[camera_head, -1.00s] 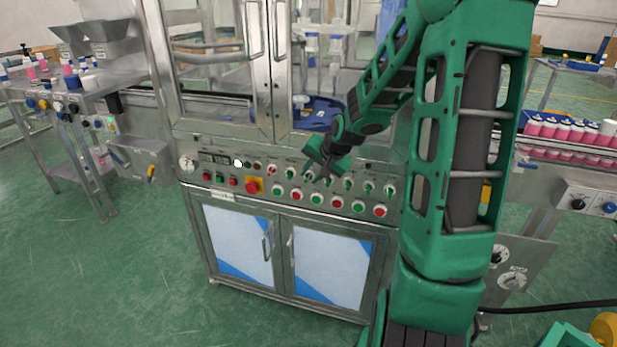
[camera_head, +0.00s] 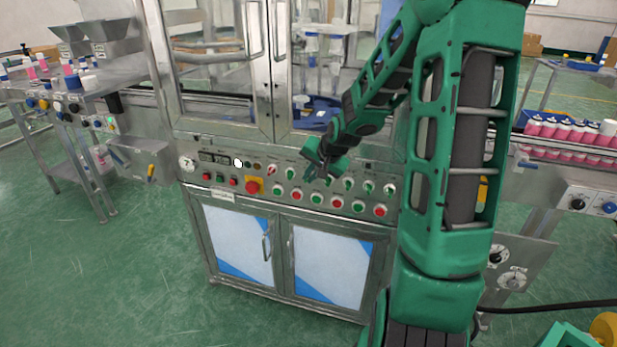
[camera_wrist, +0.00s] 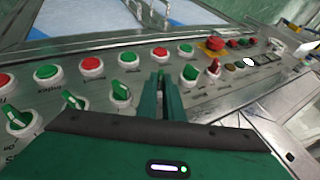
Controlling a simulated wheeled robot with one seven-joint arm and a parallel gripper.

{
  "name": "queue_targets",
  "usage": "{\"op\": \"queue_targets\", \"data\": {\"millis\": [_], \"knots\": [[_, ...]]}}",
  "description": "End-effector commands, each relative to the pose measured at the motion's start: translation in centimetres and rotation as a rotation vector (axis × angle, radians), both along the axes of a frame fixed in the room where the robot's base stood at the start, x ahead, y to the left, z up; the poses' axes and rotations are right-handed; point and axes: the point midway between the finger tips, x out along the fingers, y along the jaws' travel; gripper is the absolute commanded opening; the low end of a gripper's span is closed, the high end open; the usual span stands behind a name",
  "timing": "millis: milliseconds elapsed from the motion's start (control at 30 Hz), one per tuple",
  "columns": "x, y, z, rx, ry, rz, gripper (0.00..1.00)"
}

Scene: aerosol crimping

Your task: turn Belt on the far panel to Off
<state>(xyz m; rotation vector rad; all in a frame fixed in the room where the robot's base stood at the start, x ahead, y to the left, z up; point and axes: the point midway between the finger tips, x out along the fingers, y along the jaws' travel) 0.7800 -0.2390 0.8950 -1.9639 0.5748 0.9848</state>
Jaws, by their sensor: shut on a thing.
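The far panel (camera_head: 230,178) is a steel control strip on the cabinet front, with a row of green turn knobs above a row of red and green push buttons. My gripper (camera_head: 309,177) is at the upper row, just right of a green knob (camera_head: 290,173) and a red knob (camera_head: 271,169). In the wrist view my gripper (camera_wrist: 161,88) is shut on a turn knob, which its fingers mostly hide. A free green knob (camera_wrist: 120,91) is on one side and another green knob (camera_wrist: 190,73) on the other. The labels are too small to read, so Belt and its setting are unclear.
Push buttons such as a red one (camera_head: 296,195) sit close below my gripper. A red emergency button (camera_head: 252,187) on a yellow plate is further left. Glass doors (camera_head: 220,70) rise above the panel. A conveyor with pink bottles (camera_head: 565,130) stands at the right.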

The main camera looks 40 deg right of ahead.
Motion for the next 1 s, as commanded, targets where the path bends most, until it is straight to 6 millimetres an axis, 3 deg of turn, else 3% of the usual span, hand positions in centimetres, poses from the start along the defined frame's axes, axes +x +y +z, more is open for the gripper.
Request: {"op": "queue_targets", "data": {"millis": [1000], "knots": [[1.8, 1.5, 0.4, -0.415, 0.526, 0.005, 0.00]]}}
